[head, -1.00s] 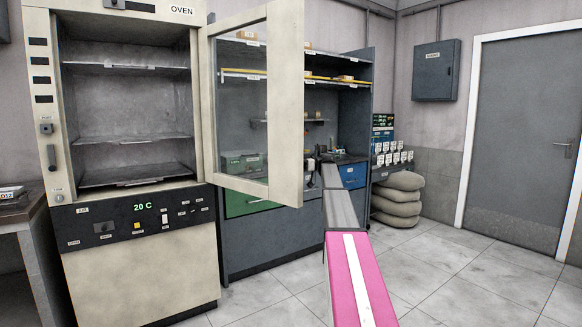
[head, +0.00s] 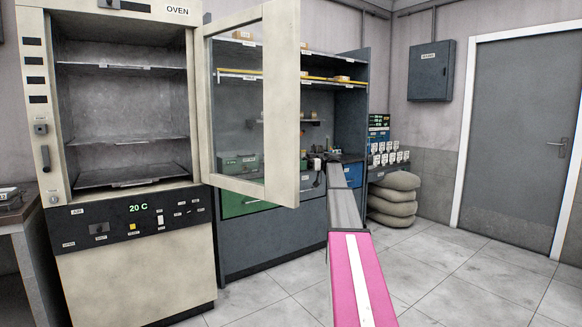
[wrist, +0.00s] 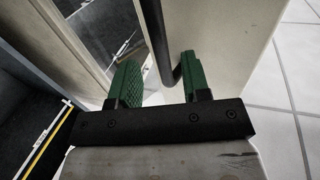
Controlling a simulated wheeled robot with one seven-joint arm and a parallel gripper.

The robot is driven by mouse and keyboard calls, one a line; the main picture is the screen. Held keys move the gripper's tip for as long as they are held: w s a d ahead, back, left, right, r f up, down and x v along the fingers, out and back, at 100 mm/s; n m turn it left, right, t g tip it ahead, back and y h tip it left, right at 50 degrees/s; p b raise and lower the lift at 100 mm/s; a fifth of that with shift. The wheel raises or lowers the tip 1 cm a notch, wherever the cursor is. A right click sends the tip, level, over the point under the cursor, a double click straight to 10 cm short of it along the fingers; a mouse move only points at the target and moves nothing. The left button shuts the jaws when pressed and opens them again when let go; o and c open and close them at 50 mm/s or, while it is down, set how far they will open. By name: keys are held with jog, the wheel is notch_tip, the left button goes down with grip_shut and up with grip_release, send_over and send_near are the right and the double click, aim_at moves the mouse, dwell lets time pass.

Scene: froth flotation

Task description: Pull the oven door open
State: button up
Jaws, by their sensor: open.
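The oven (head: 135,265) stands at the left of the head view, its chamber uncovered and its shelves showing. Its cream-framed glass door (head: 281,110) is swung wide open to the right. In the wrist view, the door (wrist: 215,40) lies ahead with its dark bar handle (wrist: 158,35). My gripper (wrist: 157,72) has its two green fingers apart. The handle's lower end shows between them, nearer the right finger; I cannot tell whether they touch. In the head view, my pink and grey arm reaches toward the door's far side, and the gripper is not clearly visible.
A dark shelving cabinet (head: 270,240) with a green and a blue drawer stands behind the door. Stacked sacks (head: 393,198) lie right of it. A grey room door (head: 513,130) is at the right. The tiled floor (head: 450,270) in front is clear.

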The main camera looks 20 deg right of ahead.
jog(key=d, duration=0.6)
dwell(0.3)
